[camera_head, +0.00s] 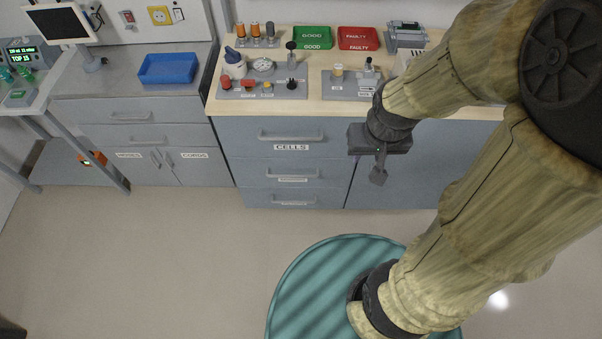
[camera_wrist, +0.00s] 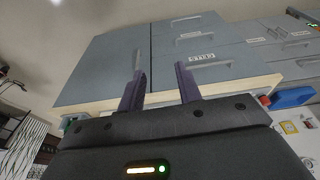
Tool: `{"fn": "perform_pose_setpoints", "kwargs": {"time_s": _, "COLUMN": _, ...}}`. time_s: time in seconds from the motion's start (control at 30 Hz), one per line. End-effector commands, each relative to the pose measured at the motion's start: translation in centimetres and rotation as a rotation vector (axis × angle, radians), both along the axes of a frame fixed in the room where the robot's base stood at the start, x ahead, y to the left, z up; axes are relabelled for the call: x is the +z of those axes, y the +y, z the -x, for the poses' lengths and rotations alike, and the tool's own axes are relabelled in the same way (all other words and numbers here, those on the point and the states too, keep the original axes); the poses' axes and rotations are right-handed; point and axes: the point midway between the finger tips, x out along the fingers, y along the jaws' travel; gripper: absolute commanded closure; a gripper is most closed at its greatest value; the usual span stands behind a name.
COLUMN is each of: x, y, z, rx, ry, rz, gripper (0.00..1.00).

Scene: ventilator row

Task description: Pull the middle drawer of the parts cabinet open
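The parts cabinet is blue-grey under a pale wooden worktop, with a stack of three drawers. The middle drawer (camera_head: 262,172) looks shut, flush with the drawers above and below. Its bar handle (camera_head: 293,170) has a small label under it, too small to read. In the wrist view the cabinet appears upside down, and the middle drawer's handle (camera_wrist: 188,37) is beyond the fingers. My gripper (camera_head: 379,175) is right of the drawers, in front of the plain panel and apart from the handle. In the wrist view its two fingers (camera_wrist: 160,90) are spread with nothing between them.
The top drawer (camera_head: 240,132) is labelled CELLS; the bottom drawer (camera_head: 262,197) is below the middle one. The worktop (camera_head: 315,108) overhangs the drawers and carries fixtures, a green tray (camera_head: 312,38) and a red tray (camera_head: 358,38). The floor (camera_head: 200,240) before the drawers is clear.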

Motion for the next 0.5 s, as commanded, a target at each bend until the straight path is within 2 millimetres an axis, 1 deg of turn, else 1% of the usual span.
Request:
{"fn": "perform_pose_setpoints", "kwargs": {"time_s": 0.37, "x": -0.01, "y": 0.01, "z": 0.00, "rx": 0.000, "ry": 0.000, "rz": 0.000, "gripper": 0.66}}
{"fn": "perform_pose_setpoints", "kwargs": {"time_s": 0.43, "x": -0.23, "y": -0.01, "z": -0.06, "rx": 0.005, "ry": -0.002, "rz": 0.002, "gripper": 0.66}}
{"fn": "perform_pose_setpoints", "kwargs": {"time_s": 0.5, "x": -0.90, "y": -0.12, "z": -0.31, "rx": 0.019, "ry": -0.009, "rz": 0.008, "gripper": 0.66}}
